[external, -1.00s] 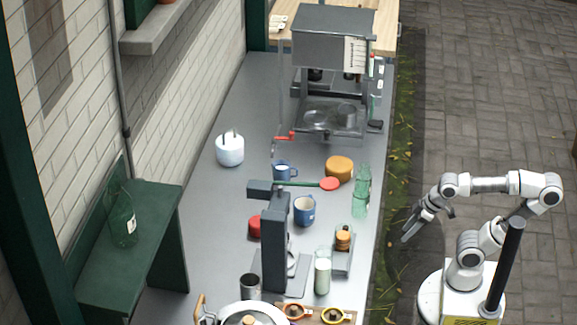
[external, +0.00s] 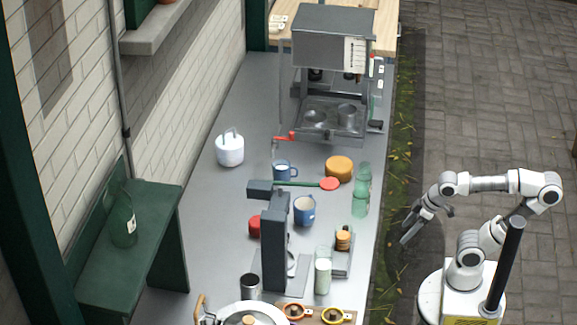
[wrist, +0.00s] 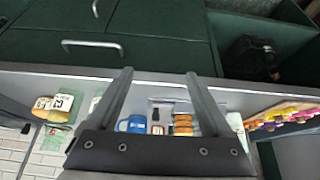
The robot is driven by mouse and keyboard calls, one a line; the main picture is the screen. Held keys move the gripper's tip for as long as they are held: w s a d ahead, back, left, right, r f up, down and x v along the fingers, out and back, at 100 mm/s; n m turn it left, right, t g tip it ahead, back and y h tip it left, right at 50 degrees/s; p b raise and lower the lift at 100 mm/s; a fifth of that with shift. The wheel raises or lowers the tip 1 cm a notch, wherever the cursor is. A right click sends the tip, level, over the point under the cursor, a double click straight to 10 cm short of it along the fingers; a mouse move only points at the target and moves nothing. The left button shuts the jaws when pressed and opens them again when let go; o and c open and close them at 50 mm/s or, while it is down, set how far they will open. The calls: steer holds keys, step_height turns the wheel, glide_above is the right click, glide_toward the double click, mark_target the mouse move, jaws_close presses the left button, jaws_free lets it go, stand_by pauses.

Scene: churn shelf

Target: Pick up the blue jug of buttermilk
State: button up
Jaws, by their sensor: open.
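Two blue jug-like vessels stand upright on the grey counter in the external view. The nearer one (external: 304,211) has a small pale label. The farther one (external: 283,170), also with a pale mark, stands close behind the green bar with the red end. I cannot tell which holds buttermilk.
A dark upright press (external: 273,240) stands left of the nearer blue vessel. A green glass bottle (external: 361,192), an orange-brown round (external: 339,169) and a small tray with stacked orange rounds (external: 342,262) crowd the right edge. Green drawers (wrist: 165,35) show in the wrist view.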

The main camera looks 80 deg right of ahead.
steer(key=w+d+r+p, duration=0.3)
steer(key=w+r+p, duration=0.4)
steer(key=w+r, duration=0.2)
step_height(320, 180, up, 6)
steer(key=g+h+p, duration=0.1)
steer(key=h+p, duration=0.1)
steer(key=p, duration=1.5)
glide_above(286, 172)
steer(key=s+a, duration=0.2)
steer(key=s, duration=0.7)
steer(key=x, duration=1.2)
steer(key=shift+w+d+f, duration=0.1)
steer(key=shift+d+f, duration=0.2)
steer(key=shift+d+x, duration=0.15)
steer(key=shift+x, duration=1.15)
steer(key=shift+d+x, duration=0.1)
steer(key=shift+x, duration=1.2)
steer(key=shift+w+r, duration=0.15)
steer(key=c, duration=1.3)
jaws_close()
